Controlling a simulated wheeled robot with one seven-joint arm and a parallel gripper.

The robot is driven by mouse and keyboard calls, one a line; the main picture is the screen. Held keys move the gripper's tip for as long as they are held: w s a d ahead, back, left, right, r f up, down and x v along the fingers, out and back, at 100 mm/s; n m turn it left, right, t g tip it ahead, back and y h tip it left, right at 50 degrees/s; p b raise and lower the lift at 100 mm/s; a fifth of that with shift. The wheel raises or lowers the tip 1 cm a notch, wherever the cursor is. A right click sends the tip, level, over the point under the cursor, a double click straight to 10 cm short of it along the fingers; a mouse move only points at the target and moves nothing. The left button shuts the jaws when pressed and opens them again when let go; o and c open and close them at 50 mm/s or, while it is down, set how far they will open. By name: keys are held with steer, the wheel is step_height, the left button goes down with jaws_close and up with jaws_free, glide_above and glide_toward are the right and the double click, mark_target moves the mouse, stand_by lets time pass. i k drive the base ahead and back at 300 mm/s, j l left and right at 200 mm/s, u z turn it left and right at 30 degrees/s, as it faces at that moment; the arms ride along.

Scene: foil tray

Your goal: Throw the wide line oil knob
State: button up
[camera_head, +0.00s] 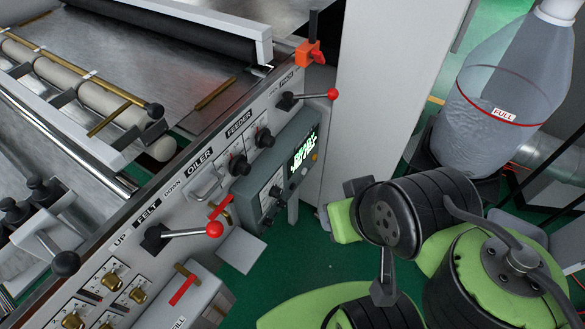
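I cannot read a label for the wide line oil knob. Several brass knobs (112,282) sit on small plates at the panel's lower left, some cut off by the frame edge. Two black rotary knobs (251,150) sit on the panel near the words OILER and FEEDER. A lever with a red ball (214,230) is beside the FELT label, and a second red-ball lever (333,94) is farther up the panel. What seems to be my gripper (341,208), at the end of my green and black arm, is right of the panel, apart from all knobs. Its opening cannot be made out.
A grey control box (277,185) with a lit green display juts from the panel. A grey box with a red handle (183,290) stands below. A pale cabinet (380,90) rises behind. Green floor (300,262) shows between.

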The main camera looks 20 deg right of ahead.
mark_target(280, 204)
steer(key=i+j+u, duration=0.1)
steer(key=j+u, duration=0.15)
steer(key=u, duration=0.15)
steer(key=i+j+u, duration=0.15)
steer(key=u, duration=0.25)
